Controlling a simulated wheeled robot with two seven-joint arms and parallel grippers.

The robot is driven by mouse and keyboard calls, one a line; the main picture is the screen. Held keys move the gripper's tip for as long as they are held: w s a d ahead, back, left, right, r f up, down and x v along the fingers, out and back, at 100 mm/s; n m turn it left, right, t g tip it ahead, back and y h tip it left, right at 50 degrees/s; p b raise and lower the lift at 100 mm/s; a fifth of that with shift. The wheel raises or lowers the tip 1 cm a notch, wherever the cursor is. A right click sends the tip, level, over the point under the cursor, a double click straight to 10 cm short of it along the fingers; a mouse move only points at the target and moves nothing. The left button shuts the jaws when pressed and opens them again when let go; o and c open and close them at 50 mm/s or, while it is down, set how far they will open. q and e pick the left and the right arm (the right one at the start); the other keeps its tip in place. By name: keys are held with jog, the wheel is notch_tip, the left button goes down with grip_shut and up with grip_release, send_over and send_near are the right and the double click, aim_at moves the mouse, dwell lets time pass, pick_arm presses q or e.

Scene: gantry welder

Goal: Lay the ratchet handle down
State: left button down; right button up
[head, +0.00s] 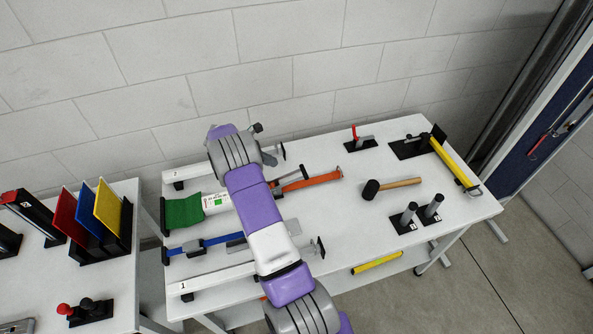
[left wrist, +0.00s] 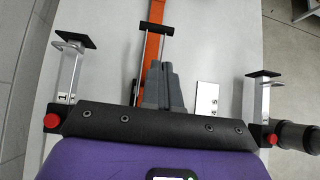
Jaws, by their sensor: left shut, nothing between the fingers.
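The orange ratchet strap (head: 312,180) lies on the white table, and its orange band (left wrist: 156,45) runs up the left wrist view. What looks like the ratchet handle, a black crossbar (left wrist: 155,29) on two thin metal sides, shows over the band there. In the head view my arm hides part of the ratchet. My right gripper is not in view.
A mallet (head: 400,183), two dark posts (head: 408,214), a red-handled clamp (head: 357,138) and a yellow bar (head: 455,164) stand or lie farther right. Colored plates (head: 108,207) stand on another table.

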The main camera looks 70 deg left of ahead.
pick_arm(q)
jog(key=p+x, duration=0.1)
jog(key=x, duration=1.1)
jog(key=shift+w+a+y, duration=0.3)
jog(key=shift+w, duration=0.2)
jog(key=shift+f, duration=0.1)
